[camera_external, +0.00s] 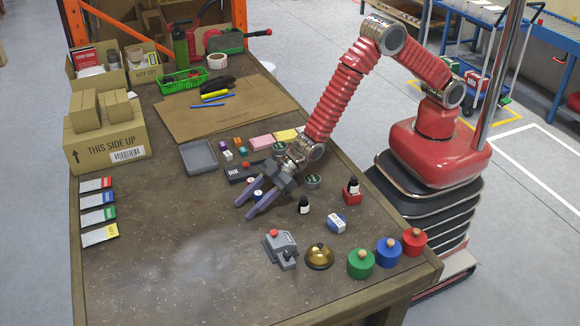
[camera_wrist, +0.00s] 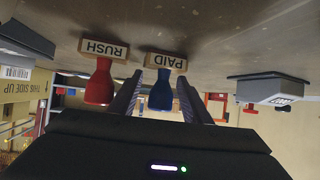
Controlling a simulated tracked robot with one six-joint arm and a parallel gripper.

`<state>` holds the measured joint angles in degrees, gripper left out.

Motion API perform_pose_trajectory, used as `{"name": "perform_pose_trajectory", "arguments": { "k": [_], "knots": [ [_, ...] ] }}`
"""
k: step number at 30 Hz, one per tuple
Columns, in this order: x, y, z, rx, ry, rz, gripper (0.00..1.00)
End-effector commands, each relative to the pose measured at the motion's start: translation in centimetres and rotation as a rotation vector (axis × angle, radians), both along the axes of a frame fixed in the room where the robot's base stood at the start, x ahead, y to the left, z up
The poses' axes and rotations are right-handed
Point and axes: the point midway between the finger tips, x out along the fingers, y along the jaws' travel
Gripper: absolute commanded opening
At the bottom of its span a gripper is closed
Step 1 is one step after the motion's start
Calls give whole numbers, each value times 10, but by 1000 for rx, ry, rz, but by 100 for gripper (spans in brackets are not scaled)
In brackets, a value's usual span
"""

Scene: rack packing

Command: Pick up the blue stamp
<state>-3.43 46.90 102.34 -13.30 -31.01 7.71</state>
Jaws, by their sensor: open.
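The blue stamp (camera_wrist: 161,92), with a blue handle and a wooden base marked PAID, stands upright on the table. In the wrist view, which is upside down, it sits between the two fingers of my gripper (camera_wrist: 158,76), which are open with gaps at both sides. A red stamp (camera_wrist: 100,82) marked RUSH stands beside it, outside the left finger. In the external view my gripper (camera_external: 244,209) is low over the table, its fingers pointing to the lower left. The blue stamp (camera_external: 258,195) shows only in part between the fingers.
A black INK pad (camera_external: 240,173) and a grey tray (camera_external: 198,157) lie behind the stamps. The table's front left is clear.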

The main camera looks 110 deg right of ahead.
Motion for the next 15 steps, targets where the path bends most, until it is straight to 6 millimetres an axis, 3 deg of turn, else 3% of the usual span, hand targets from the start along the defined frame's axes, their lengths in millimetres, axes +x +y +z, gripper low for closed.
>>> {"name": "perform_pose_trajectory", "arguments": {
  "k": [15],
  "knots": [
    [0,0,0,0,0,0,43]
  ]
}}
